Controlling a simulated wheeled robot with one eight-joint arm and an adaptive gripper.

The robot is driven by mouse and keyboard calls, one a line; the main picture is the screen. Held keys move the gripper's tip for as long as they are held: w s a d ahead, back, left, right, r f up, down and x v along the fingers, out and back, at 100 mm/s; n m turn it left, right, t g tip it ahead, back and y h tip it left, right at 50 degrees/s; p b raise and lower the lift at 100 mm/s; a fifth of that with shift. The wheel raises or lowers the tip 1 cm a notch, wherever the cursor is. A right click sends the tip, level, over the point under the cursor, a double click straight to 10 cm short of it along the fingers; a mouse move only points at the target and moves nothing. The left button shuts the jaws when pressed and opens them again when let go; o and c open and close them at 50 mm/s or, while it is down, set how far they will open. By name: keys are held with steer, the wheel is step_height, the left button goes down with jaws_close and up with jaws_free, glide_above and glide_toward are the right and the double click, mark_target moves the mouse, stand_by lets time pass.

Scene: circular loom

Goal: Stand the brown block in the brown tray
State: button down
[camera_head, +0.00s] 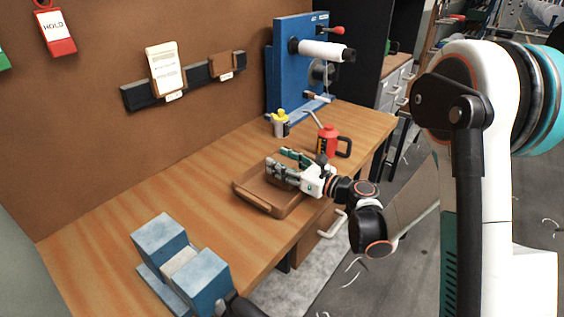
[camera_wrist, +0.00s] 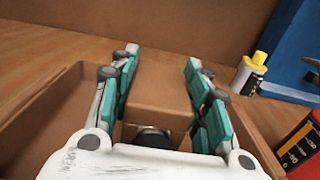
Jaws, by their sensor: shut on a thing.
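The brown tray (camera_head: 262,206) sits on the wooden bench near its right edge. Its rim also shows in the wrist view (camera_wrist: 35,112) on both sides of my gripper. My gripper (camera_head: 283,163) is over the tray, with its fingers reaching across it toward the back. In the wrist view my gripper (camera_wrist: 160,65) is shut on the brown block (camera_wrist: 160,85), which fills the space between the two teal-padded fingers. The block's lower end is hidden, so I cannot tell whether it touches the tray floor.
A red can (camera_head: 328,140) with a black handle and a yellow-capped bottle (camera_head: 281,125) stand just behind the tray. A blue machine (camera_head: 285,75) stands at the back. A blue-grey vise-like block (camera_head: 160,240) is at the front left.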

steer(key=shift+f, duration=0.1)
steer(key=c, duration=0.8)
jaws_free()
steer(key=shift+d, duration=0.1)
steer(key=v, duration=1.2)
